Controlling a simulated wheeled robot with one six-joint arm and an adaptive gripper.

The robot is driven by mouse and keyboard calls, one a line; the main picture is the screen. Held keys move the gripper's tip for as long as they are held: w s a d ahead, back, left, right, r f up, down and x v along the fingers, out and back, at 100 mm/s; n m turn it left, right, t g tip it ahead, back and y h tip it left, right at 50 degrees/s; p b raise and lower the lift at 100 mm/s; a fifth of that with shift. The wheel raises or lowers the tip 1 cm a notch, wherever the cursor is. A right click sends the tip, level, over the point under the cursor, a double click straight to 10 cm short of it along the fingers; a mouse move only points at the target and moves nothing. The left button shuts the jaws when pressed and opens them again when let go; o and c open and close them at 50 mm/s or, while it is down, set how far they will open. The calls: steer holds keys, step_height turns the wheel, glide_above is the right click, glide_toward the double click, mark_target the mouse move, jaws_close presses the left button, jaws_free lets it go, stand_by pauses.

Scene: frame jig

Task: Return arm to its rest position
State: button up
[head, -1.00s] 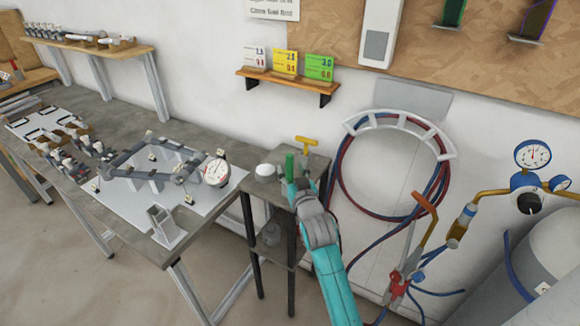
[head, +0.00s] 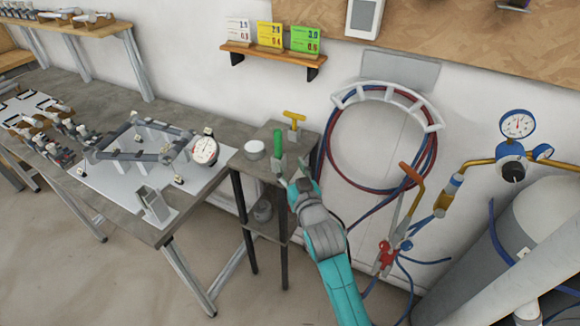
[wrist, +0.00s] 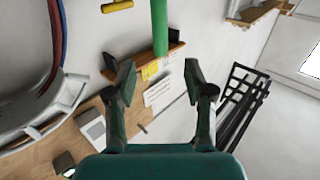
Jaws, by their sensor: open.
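My arm (head: 338,285) reaches up from the bottom of the head view. My gripper (head: 297,180) is at its upper end, beside the front right corner of a small stand (head: 258,168). In the wrist view my gripper (wrist: 160,76) has its fingers spread, with nothing held between them. A green handle (head: 278,143) stands upright on the stand, just beyond and left of the gripper. The handle also shows at the top of the wrist view (wrist: 159,25), beyond the fingertips. Whether the gripper touches the stand is hard to tell.
A yellow T-handle (head: 294,120) and a white round container (head: 254,149) are also on the stand. A workbench (head: 215,163) with a frame jig (head: 150,155) is at left. Coiled hoses (head: 325,160), a torch (head: 412,175) and a cylinder (head: 470,240) are at right.

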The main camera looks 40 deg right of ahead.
steer(key=shift+a, duration=0.1)
steer(key=s+a+f+n+y, duration=0.1)
steer(key=s+a+f+y, duration=0.1)
steer(key=s+a+f, duration=0.5)
steer(key=s+a+f+n+y, duration=0.2)
steer(key=s+a+f, duration=0.2)
steer(key=s+a, duration=0.45)
steer(key=s+a+n+y, duration=0.1)
steer(key=s+a, duration=0.1)
steer(key=s, duration=0.9)
steer(key=s+a+r+n+g+y, duration=0.1)
steer(key=s+a+y, duration=0.1)
steer(key=s, duration=1)
steer(key=shift+s+a+r+g+y, duration=0.2)
steer(key=shift+a+g+y, duration=0.1)
steer(key=shift+a, duration=0.55)
